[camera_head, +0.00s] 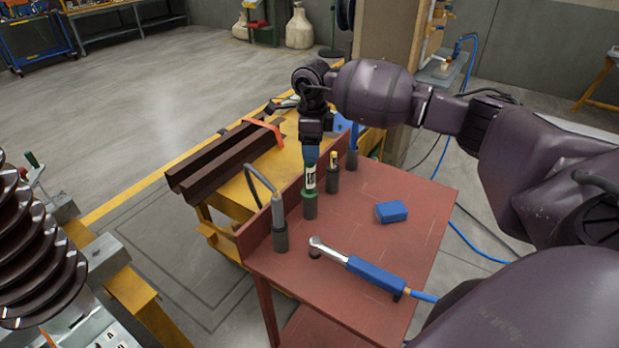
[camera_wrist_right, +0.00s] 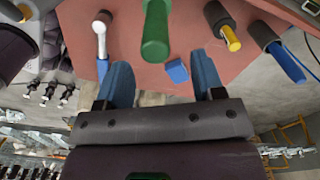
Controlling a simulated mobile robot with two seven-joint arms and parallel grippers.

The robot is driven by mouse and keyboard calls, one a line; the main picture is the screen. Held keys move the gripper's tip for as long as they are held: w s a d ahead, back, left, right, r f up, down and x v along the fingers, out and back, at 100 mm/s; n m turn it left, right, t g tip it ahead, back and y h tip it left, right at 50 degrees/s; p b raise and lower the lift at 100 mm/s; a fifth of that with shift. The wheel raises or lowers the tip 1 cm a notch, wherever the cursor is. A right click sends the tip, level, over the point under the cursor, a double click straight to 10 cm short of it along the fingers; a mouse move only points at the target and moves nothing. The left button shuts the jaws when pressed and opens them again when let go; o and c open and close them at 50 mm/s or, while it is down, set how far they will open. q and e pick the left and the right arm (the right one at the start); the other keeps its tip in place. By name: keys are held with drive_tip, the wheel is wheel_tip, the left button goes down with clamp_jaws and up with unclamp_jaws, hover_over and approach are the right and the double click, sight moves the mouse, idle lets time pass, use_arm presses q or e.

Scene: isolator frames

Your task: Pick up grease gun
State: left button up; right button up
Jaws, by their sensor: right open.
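A grey cylinder with a curved dark hose (camera_head: 278,215), which looks like the grease gun, stands upright in a dark holder at the left edge of the red table. A green tool with a white label (camera_head: 309,180) stands upright in a holder behind it. My right gripper (camera_head: 311,156) points down at the top of the green tool. In the right wrist view my right gripper (camera_wrist_right: 162,82) has its blue fingers apart, and the green tool (camera_wrist_right: 155,32) lies in line with the gap. Nothing is clamped. My left gripper is out of view.
On the red table (camera_head: 360,225) lie a blue block (camera_head: 391,212) and a blue-handled ratchet tool (camera_head: 360,268). A yellow-tipped tool (camera_head: 333,172) and a blue one (camera_head: 353,145) stand in holders farther back. Brown beams (camera_head: 225,160) rest on a yellow frame at left.

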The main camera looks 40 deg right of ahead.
sight(309, 176)
drive_tip(key=f, duration=0.5)
drive_tip(key=shift+a, duration=0.35)
drive_tip(key=c, duration=0.9)
drive_tip(key=shift+r, duration=0.1)
drive_tip(key=shift+c, duration=0.9)
drive_tip(key=shift+w+r, duration=0.1)
